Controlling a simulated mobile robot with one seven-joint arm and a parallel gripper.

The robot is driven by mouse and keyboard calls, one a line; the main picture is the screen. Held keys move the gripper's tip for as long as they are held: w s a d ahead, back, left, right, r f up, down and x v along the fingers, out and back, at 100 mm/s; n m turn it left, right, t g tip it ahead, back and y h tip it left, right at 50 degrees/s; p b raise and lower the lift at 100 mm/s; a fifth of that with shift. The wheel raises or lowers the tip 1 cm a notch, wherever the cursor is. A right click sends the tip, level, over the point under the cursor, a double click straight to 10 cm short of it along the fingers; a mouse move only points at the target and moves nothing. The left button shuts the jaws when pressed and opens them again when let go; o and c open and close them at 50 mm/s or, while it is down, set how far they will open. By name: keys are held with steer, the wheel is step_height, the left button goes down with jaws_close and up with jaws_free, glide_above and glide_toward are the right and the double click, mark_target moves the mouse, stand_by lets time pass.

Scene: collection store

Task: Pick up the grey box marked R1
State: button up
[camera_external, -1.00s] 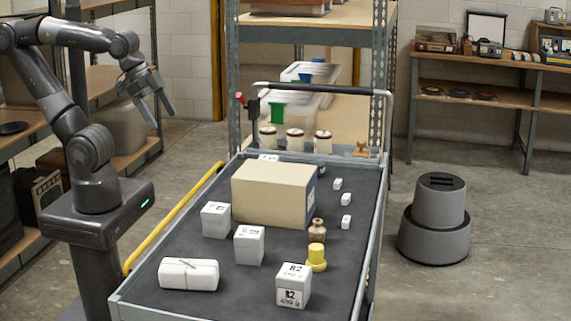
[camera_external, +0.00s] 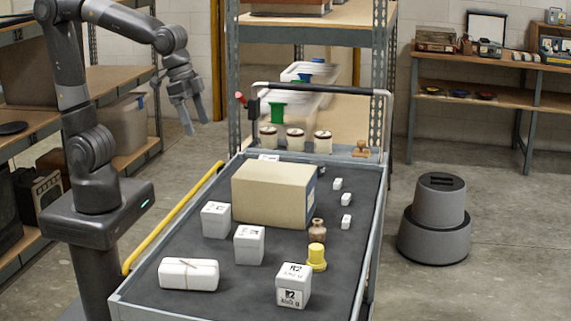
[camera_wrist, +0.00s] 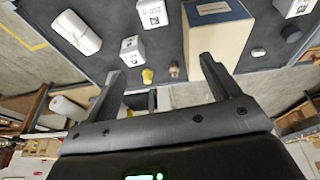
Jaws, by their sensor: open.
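Three pale grey boxes with printed labels stand on the dark cart top (camera_external: 225,275). The front box (camera_external: 293,286) reads R2. The labels of the middle box (camera_external: 249,245) and the left box (camera_external: 215,219) are too small to read, so I cannot tell which is R1. The wrist view shows labelled boxes at its top (camera_wrist: 152,12) and left of centre (camera_wrist: 132,50), also unreadable. My gripper (camera_external: 197,127) is open and empty, high beyond the cart's left edge, apart from all boxes. Its two fingers show spread in the wrist view (camera_wrist: 160,68).
A large tan box (camera_external: 270,195) stands behind the grey boxes. A white wrapped bundle (camera_external: 188,274), yellow object (camera_external: 316,257), brown vase (camera_external: 317,231) and small white boxes (camera_external: 346,221) share the cart. A yellow rail (camera_external: 172,218) runs along its left side.

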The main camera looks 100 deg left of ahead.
steer(key=w+d+f+g, duration=0.2)
steer(key=w+d+f, duration=0.3)
steer(key=w, duration=0.4)
steer(key=g, duration=0.1)
glide_above(249, 232)
steer(key=shift+n, duration=0.3)
step_height(249, 232, down, 9)
steer(key=shift+w+d+f, duration=0.1)
steer(key=shift+w+d, duration=0.05)
steer(key=shift+w+d+f+g, duration=0.15)
steer(key=shift+d+f+g, duration=0.05)
steer(key=shift+f+g, duration=0.1)
step_height(249, 232, down, 5)
steer(key=shift+f, duration=0.15)
steer(key=f, duration=0.5)
steer(key=shift+s+a+f, duration=0.3)
steer(key=shift+a, duration=0.05)
steer(key=c, duration=1.3)
steer(key=shift+r, duration=0.15)
